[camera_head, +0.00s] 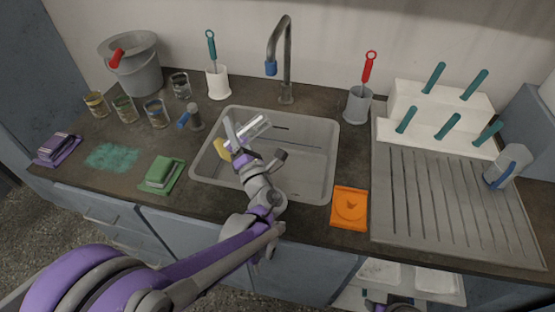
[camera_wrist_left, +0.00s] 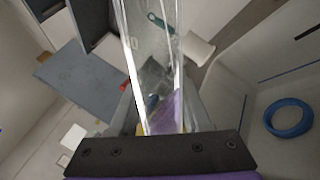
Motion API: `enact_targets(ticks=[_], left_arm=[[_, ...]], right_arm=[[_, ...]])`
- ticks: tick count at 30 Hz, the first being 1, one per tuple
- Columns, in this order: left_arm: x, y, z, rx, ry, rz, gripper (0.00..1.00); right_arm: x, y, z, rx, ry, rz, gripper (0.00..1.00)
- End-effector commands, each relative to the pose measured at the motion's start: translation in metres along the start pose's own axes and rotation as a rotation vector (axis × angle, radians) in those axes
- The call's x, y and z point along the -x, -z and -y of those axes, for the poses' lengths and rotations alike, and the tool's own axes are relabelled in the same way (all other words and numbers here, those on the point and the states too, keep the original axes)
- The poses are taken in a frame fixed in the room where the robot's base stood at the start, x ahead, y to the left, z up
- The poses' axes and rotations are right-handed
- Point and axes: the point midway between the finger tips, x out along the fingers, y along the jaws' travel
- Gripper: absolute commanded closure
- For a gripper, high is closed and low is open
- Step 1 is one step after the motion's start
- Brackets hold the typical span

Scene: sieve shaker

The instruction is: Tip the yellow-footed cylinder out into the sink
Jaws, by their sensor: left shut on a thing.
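My left gripper (camera_head: 238,150) is shut on the yellow-footed cylinder and holds it above the left part of the sink (camera_head: 312,165). The clear cylinder (camera_head: 254,127) is strongly tilted, close to lying on its side. Its yellow foot (camera_head: 221,148) is at the lower left and its other end points up and right. The clear wall of the cylinder (camera_wrist_left: 150,60) fills the middle of the left wrist view. I cannot tell whether anything is inside it.
A tap (camera_head: 287,60) with a blue tip stands behind the sink. A white brush holder (camera_head: 218,84) and a grey one (camera_head: 357,105) stand at the back. A ribbed drainboard (camera_head: 450,205) is at the right.

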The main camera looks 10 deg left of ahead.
Motion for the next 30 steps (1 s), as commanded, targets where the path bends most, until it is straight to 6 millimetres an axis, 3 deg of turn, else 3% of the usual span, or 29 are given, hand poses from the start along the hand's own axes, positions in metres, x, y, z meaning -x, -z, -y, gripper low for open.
enact_targets(ticks=[30], left_arm=[[0.011, -0.003, 0.001, -0.133, 0.002, 0.038, 1.00]], right_arm=[[-0.005, -0.002, 0.000, 0.000, 0.000, 0.002, 0.50]])
